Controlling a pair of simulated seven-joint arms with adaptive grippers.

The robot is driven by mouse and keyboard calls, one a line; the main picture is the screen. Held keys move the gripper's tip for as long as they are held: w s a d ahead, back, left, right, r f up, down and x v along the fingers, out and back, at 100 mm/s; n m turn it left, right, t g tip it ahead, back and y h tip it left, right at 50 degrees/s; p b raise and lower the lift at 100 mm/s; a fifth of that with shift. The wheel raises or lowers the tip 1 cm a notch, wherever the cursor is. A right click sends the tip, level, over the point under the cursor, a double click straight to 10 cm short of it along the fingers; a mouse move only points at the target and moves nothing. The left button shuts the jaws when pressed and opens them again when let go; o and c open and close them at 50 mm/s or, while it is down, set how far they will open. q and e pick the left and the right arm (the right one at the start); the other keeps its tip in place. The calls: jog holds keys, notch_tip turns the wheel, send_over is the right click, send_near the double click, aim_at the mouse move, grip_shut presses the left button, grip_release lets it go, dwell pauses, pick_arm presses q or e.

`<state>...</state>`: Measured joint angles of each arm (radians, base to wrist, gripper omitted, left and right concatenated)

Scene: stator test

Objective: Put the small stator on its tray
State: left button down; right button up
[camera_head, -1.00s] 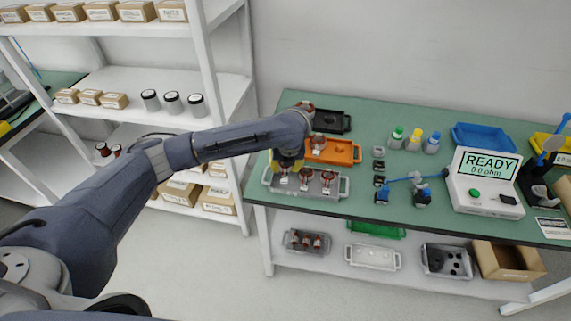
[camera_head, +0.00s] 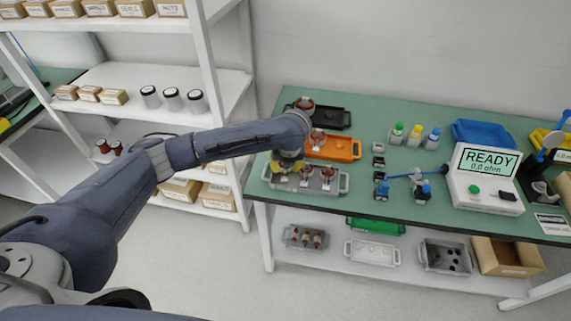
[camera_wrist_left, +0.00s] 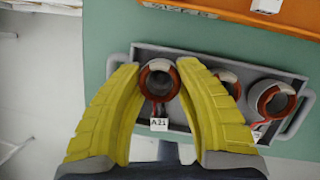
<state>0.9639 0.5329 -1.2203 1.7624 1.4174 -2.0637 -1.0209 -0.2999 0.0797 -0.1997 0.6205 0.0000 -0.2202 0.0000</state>
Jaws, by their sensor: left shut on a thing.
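My left gripper (camera_head: 287,160) points down over the left end of the grey tray (camera_head: 325,187). Whether this stator touches the tray is unclear. Two other stators, a middle one (camera_wrist_left: 229,77) and a larger-looking right one (camera_wrist_left: 284,91), stand in the grey tray (camera_wrist_left: 190,55) to its right. My right gripper is not in view.
Behind are an orange tray (camera_head: 342,149) with a stator and a black tray (camera_head: 335,117) with a stator near its left end. Small parts, bottles and a meter (camera_head: 483,185) reading READY stand to the right. White shelves (camera_head: 190,75) stand left.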

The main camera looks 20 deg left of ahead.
pick_arm(q)
jog(key=shift+f, duration=0.2)
dwell(0.4)
jog(key=c, duration=1.1)
grip_release()
jog(key=shift+r, duration=0.1)
jog(key=shift+r, duration=2.35)
